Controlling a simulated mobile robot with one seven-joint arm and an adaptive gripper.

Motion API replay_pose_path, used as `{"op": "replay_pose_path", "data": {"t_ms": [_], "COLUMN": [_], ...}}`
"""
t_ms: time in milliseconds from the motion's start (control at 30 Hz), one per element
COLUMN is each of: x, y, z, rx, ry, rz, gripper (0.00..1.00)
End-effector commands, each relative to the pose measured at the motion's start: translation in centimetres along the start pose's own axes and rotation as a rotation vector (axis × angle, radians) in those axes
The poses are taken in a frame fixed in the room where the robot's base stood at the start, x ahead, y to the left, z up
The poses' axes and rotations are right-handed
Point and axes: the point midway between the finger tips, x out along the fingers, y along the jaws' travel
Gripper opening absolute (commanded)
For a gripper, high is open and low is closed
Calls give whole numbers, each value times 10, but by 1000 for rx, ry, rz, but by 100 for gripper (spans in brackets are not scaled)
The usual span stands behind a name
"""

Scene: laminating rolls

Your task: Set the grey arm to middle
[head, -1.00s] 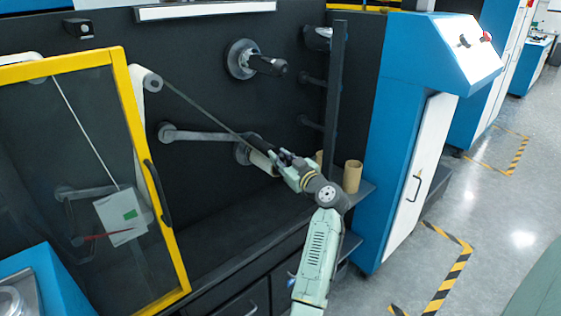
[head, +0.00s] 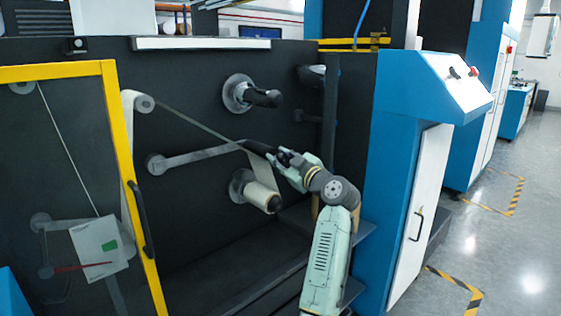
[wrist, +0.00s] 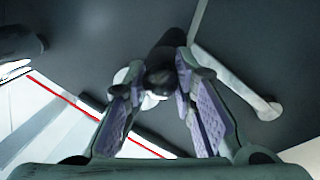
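The grey arm (head: 195,158) is a lever on the dark machine face. Its pivot is at the left, and it slopes slightly up to the right. In the wrist view the grey arm (wrist: 238,82) runs down to the right. Its black handle (wrist: 162,75) lies between my fingers. My gripper (head: 281,158) is at the arm's right end in the head view. In the wrist view my gripper (wrist: 158,80) has its fingers drawn in around the handle, and they appear shut on it. The exact contact at the left finger is hard to see.
A cream roll (head: 258,194) sits just below the arm's end. A web strip (head: 190,117) runs from the upper-left roller. A black spindle (head: 262,97) juts out above. A yellow-framed door (head: 126,170) is at the left, a blue cabinet (head: 398,180) at the right.

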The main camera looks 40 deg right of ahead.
Motion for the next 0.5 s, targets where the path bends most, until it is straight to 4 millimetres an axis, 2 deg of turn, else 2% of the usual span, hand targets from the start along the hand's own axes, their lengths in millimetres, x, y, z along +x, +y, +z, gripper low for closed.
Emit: {"op": "replay_pose_path", "data": {"t_ms": [267, 500], "x": [0, 0], "y": [-1, 0], "z": [0, 0], "rx": [0, 0], "ry": [1, 1], "rz": [-1, -1], "gripper": [44, 44]}}
